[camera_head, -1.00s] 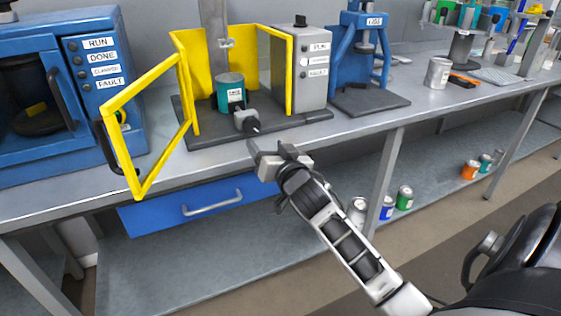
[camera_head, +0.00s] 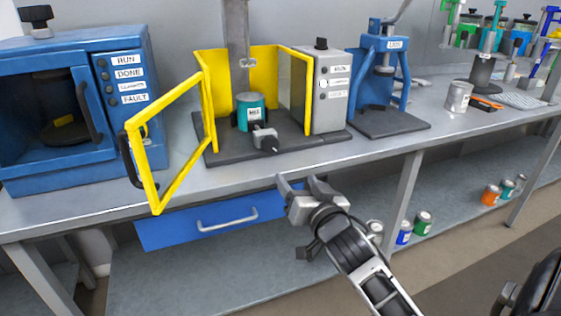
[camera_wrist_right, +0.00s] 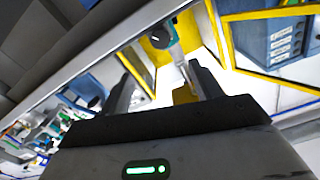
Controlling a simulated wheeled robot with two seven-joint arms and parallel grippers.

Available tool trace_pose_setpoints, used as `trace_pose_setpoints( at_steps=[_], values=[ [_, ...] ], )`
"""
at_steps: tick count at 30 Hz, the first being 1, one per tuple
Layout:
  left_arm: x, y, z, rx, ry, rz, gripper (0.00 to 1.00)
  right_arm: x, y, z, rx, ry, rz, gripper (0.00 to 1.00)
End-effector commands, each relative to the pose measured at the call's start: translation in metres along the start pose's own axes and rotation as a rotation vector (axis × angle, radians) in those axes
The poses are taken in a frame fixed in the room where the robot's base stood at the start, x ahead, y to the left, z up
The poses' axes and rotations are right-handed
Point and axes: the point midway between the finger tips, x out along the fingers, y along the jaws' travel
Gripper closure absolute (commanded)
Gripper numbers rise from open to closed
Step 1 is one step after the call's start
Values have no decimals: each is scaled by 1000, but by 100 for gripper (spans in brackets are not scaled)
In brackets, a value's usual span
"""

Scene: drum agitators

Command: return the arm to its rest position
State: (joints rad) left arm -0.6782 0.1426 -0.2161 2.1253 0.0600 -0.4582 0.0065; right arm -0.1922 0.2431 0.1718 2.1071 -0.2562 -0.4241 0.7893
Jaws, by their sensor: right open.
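My right gripper (camera_head: 296,184) is in front of the bench's front edge, near the blue drawer. It is open, with nothing between its fingers. Its two fingers also show apart in the right wrist view (camera_wrist_right: 162,88). My left gripper is in no view. The yellow-framed machine (camera_head: 278,58) stands behind my right gripper with its yellow door (camera_head: 136,160) swung open to the left. A teal can (camera_head: 250,112) stands inside it, and a small grey clamp-like part (camera_head: 265,137) sits in front of the can.
The open door overhangs the bench's front edge. A blue cabinet machine (camera_head: 60,162) stands left, a blue press (camera_head: 382,95) right. A grey can (camera_head: 458,96) stands farther right. Several cans stand on the lower shelf (camera_head: 330,270).

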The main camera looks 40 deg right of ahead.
Motion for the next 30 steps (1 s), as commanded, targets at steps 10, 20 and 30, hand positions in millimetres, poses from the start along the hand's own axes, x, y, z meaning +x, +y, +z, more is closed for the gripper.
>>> trace_pose_setpoints(
  at_steps=[10, 20, 30],
  values=[
    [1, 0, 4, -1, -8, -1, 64, -6, -4, 15, -19, -37, -10, 36],
    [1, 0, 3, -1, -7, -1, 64, -115, -60, 175, -227, -452, -209, 36],
    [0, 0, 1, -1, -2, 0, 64, -215, -102, 245, -323, -671, -399, 36]
  ],
)
